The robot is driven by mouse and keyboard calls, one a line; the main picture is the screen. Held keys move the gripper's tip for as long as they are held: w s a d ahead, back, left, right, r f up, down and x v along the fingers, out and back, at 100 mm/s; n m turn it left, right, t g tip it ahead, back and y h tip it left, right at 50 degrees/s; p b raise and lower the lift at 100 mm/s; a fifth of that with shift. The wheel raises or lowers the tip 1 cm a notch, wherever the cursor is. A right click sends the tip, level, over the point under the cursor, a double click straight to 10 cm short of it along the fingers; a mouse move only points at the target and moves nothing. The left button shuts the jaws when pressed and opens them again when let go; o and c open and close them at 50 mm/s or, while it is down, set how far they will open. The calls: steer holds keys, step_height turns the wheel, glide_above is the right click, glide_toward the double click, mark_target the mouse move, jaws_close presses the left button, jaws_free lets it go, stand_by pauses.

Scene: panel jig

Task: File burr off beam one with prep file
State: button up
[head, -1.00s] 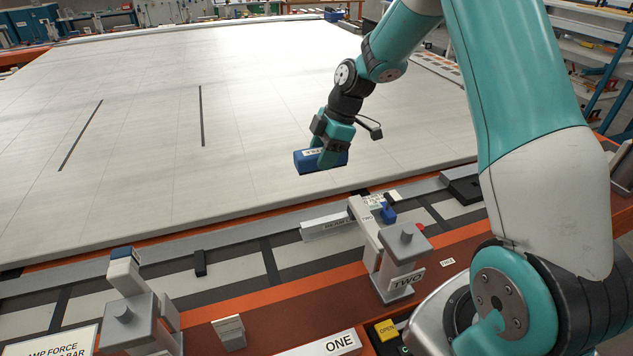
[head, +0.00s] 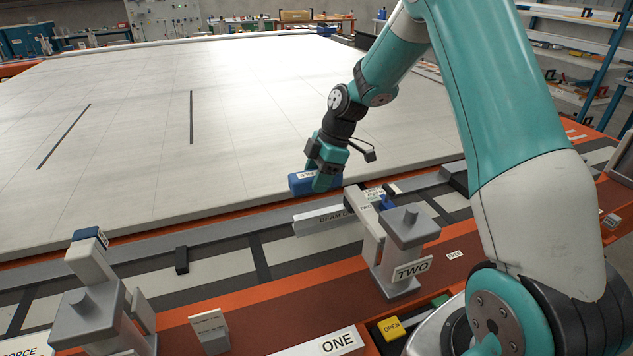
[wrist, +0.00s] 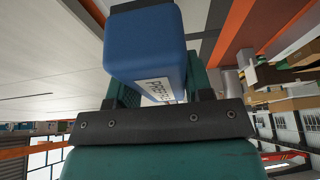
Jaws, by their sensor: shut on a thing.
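My gripper (head: 326,178) is shut on a blue block with a white label, the prep file (head: 300,184). The file also fills the upper middle of the wrist view (wrist: 145,50), its label partly hidden by the fingers. In the head view the file is near the panel's front edge, just behind the light grey beam labelled BEAM (head: 318,221). The rest of that label is hidden or too small to read. The beam's right end lies at the clamp marked TWO (head: 408,235). I cannot tell whether file and beam touch. No burr can be made out.
A large pale panel (head: 150,130) fills the left and middle. A yellow OPEN button (head: 390,328) is at the front. A small black post (head: 181,260) stands on the rail.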

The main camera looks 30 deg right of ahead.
steer(key=b, duration=0.4)
glide_above(311, 214)
steer(key=d, duration=0.2)
steer(key=shift+s+a+f, duration=0.1)
steer(key=shift+a+f, duration=0.05)
steer(key=shift+f, duration=1.25)
steer(key=shift+s+a+f, duration=0.1)
steer(key=shift+f, duration=1.3)
steer(key=shift+f+b, duration=0.55)
steer(key=shift+f, duration=0.35)
steer(key=shift+s+d, duration=0.2)
steer(key=shift+d, duration=0.9)
steer(key=shift+c, duration=0.2)
steer(key=shift+s+d, duration=0.2)
steer(key=shift+d, duration=0.8)
steer(key=c, duration=0.3)
steer(key=shift+w+a+r, duration=0.1)
steer(key=shift+w+a, duration=0.1)
steer(key=shift+a, duration=0.9)
steer(key=shift+w+a, duration=0.2)
steer(key=shift+a, duration=0.85)
steer(key=shift+r, duration=0.1)
steer(key=shift+r+p, duration=2.1)
steer(key=shift+r, duration=0.85)
